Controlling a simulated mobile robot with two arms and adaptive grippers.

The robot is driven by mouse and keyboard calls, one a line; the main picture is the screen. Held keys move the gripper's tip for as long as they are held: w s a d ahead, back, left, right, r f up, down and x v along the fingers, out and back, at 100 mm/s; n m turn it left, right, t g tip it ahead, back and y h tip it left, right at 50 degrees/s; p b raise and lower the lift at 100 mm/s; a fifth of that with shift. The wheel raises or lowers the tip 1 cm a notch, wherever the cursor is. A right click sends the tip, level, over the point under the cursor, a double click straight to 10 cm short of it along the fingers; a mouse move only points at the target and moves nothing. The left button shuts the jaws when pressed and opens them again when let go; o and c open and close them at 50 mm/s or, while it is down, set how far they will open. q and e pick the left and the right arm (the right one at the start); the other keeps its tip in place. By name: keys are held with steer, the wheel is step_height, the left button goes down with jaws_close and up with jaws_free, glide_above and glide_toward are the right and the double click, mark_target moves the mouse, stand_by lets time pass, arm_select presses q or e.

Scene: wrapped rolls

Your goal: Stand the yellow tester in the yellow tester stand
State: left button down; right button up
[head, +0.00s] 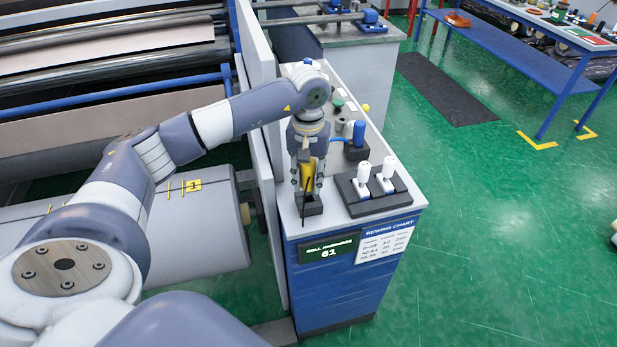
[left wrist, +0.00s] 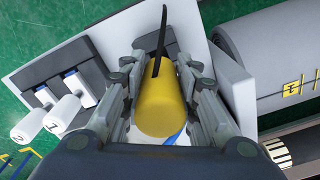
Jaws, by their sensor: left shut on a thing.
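My left gripper (head: 307,188) points down over the front left part of the cabinet top and is shut on the yellow tester (head: 307,166). In the left wrist view the yellow tester (left wrist: 167,104) sits between both fingers, with a thin black strip running from its far end. A small black open holder (head: 309,206), which looks like the tester stand, is right below the fingertips near the cabinet's front edge. The tester's lower end is partly hidden by the fingers, so I cannot tell whether it is inside the holder. My right gripper is not in view.
A black double stand (head: 374,202) with two white-handled tools is just right of the holder. A blue-topped item (head: 358,133) and small knobs stand farther back. A grey panel (head: 262,150) rises along the cabinet's left side. The green floor to the right is open.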

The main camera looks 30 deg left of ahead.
mark_target(308, 189)
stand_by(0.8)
arm_select(q)
steer(key=shift+f+b, duration=2.1)
steer(key=shift+b, duration=0.05)
steer(key=c, duration=1.2)
jaws_free()
steer(key=shift+o, duration=0.2)
step_height(308, 189, up, 12)
steer(key=shift+r, duration=0.1)
